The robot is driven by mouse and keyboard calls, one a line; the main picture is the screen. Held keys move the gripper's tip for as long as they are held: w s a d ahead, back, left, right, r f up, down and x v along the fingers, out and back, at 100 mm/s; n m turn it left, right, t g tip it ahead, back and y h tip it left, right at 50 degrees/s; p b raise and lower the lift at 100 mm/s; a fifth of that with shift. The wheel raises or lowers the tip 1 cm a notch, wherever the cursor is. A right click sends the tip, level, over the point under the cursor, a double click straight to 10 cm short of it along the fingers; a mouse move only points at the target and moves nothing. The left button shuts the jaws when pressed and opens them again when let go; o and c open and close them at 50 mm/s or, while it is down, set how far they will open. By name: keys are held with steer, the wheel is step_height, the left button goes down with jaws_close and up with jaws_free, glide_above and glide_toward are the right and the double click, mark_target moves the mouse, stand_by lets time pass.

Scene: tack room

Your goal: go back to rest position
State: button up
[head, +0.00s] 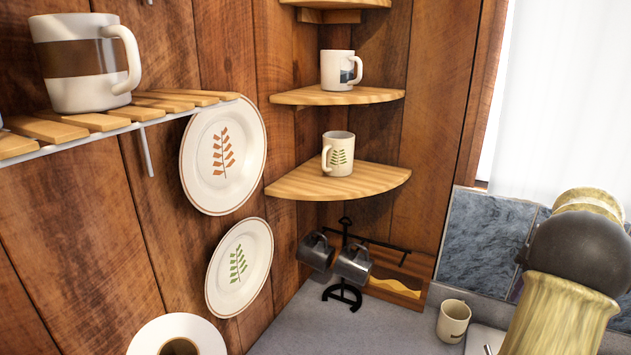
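My gripper is not in view. A yellowish and dark grey part of my arm rises at the right edge of the head view, in front of the counter and the grey tiles. It covers part of both. Where the arm ends cannot be seen, so whether the gripper is empty or holding anything is hidden.
A slatted shelf (92,122) with a brown-banded mug (82,68) is near at left. Wooden corner shelves (300,182) hold two mugs. Plates (223,158) hang on the wall. On the grey counter (390,328) are a mug rack (343,292) and a cream mug (453,321).

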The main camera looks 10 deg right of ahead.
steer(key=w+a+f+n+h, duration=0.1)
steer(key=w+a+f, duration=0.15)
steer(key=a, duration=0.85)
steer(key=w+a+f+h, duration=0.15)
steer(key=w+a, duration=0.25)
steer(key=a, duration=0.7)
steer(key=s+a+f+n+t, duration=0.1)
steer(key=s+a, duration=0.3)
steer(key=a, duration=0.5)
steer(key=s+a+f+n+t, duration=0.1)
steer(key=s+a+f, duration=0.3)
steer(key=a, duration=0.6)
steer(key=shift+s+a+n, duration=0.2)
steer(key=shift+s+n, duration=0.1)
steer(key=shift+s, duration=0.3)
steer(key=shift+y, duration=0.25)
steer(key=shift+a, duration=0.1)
